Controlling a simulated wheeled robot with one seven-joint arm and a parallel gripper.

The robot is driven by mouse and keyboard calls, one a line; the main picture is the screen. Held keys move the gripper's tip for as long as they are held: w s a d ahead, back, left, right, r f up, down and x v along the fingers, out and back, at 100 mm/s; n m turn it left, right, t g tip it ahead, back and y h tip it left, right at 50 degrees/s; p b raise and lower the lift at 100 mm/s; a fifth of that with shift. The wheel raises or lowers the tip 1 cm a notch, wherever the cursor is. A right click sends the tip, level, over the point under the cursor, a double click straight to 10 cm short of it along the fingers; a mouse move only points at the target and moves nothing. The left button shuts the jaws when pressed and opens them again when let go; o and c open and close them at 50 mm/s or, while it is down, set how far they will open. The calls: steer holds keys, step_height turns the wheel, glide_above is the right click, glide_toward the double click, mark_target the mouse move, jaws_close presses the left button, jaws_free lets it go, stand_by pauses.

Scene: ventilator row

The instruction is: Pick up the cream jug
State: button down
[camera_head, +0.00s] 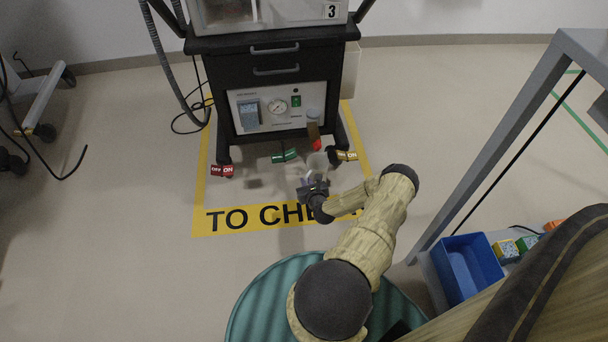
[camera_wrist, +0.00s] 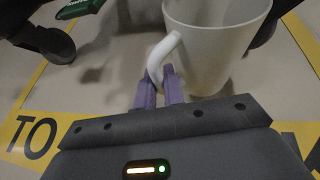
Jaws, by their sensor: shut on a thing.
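The cream jug (camera_wrist: 215,50) is a pale, wide-mouthed vessel with a loop handle on its left side in the wrist view. My gripper (camera_wrist: 160,82) has its two purple fingers closed on that handle. In the head view the jug (camera_head: 318,161) shows small and pale in front of the ventilator cart, with my gripper (camera_head: 309,184) at its near side. The jug looks close to upright. I cannot tell whether its base touches the floor.
The black ventilator cart (camera_head: 272,92) stands just behind the jug. Red (camera_head: 222,171), green (camera_head: 285,156) and yellow (camera_head: 346,156) tags are around its foot. A grey frame (camera_head: 500,140) and a blue bin (camera_head: 466,268) are at right.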

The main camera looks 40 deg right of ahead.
steer(key=shift+s+a+p, duration=0.75)
steer(key=shift+s+a, duration=0.05)
steer(key=shift+s, duration=1.3)
steer(key=shift+s+a+p, duration=0.7)
steer(key=shift+s+a, duration=0.15)
steer(key=shift+s, duration=1.2)
steer(key=shift+s+a+p, duration=0.75)
steer(key=shift+s+a, duration=0.05)
steer(key=shift+s, duration=1.3)
